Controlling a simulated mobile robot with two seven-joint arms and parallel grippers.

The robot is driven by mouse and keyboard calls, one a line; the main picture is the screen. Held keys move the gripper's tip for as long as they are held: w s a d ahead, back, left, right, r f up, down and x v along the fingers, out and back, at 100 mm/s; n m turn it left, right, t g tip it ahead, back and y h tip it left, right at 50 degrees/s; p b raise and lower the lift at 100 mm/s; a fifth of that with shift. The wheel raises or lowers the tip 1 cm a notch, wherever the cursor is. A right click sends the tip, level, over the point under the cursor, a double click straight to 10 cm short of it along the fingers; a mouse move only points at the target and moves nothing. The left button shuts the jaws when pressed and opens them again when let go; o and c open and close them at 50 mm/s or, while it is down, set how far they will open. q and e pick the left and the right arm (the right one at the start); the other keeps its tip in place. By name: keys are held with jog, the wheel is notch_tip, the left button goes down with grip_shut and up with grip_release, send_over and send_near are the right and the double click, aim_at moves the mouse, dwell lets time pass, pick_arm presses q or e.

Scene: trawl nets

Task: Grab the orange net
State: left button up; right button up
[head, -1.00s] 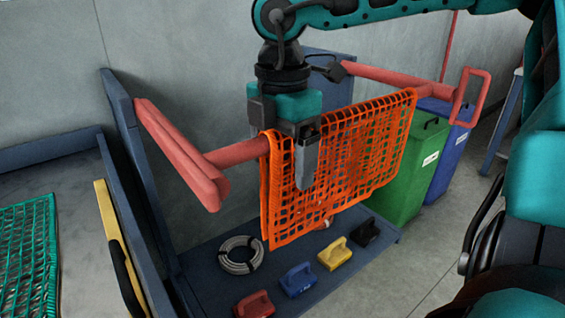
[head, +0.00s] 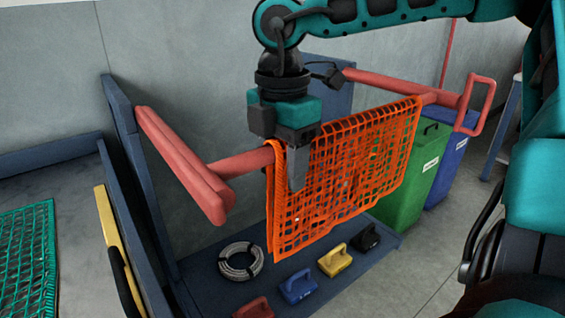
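The orange net (head: 345,185) hangs draped over a red horizontal bar (head: 240,163) of a rack, with both sides hanging down. My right gripper (head: 297,172) points down at the left part of the net, over the bar. Its near finger lies in front of the net's mesh, close to or touching it. The other finger is hidden behind the net or the gripper body, so I cannot tell how far the fingers are apart. My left gripper is not in view.
A green net (head: 28,262) lies on a surface at the left. Below the orange net, a shelf (head: 215,290) holds a grey coil (head: 240,262) and several coloured blocks with handles, one yellow (head: 335,260). Green (head: 412,180) and blue (head: 446,170) bins stand behind at the right.

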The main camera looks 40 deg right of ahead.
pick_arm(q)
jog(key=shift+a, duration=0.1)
pick_arm(e)
jog(key=c, duration=0.5)
